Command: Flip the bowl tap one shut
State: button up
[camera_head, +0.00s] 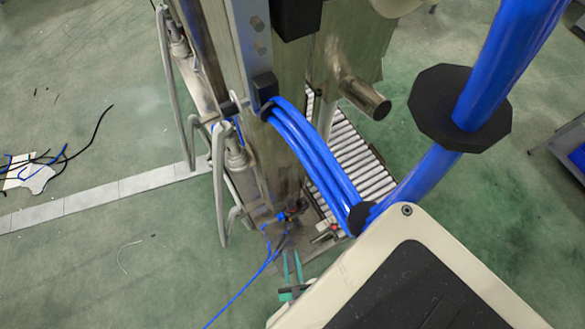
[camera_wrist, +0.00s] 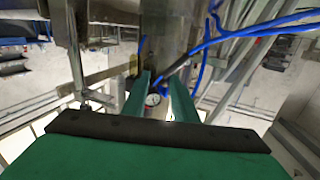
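My gripper (camera_head: 292,256) shows in the head view as two teal fingers low in the picture, just below the foot of the metal column. In the wrist view my gripper (camera_wrist: 160,80) has its two green fingers apart, with a gap between them. A small round white dial (camera_wrist: 152,99) shows in that gap; I see nothing clearly pinched. A small metal fitting with a red part (camera_head: 325,237), possibly a tap, sits just above and right of the fingers in the head view. I cannot tell which fitting is bowl tap one or how its lever stands.
A tall metal column (camera_head: 265,140) with frame tubes stands above the gripper. Thick blue hoses (camera_head: 318,160) arch beside it, and thin blue lines (camera_head: 245,288) hang near the fingers. A roller conveyor (camera_head: 355,160) lies behind. Green floor is open at left.

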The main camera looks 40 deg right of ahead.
jog(key=s+d+x, duration=0.1)
jog(key=x, duration=1)
jog(key=shift+d+f+h, duration=0.4)
grip_shut()
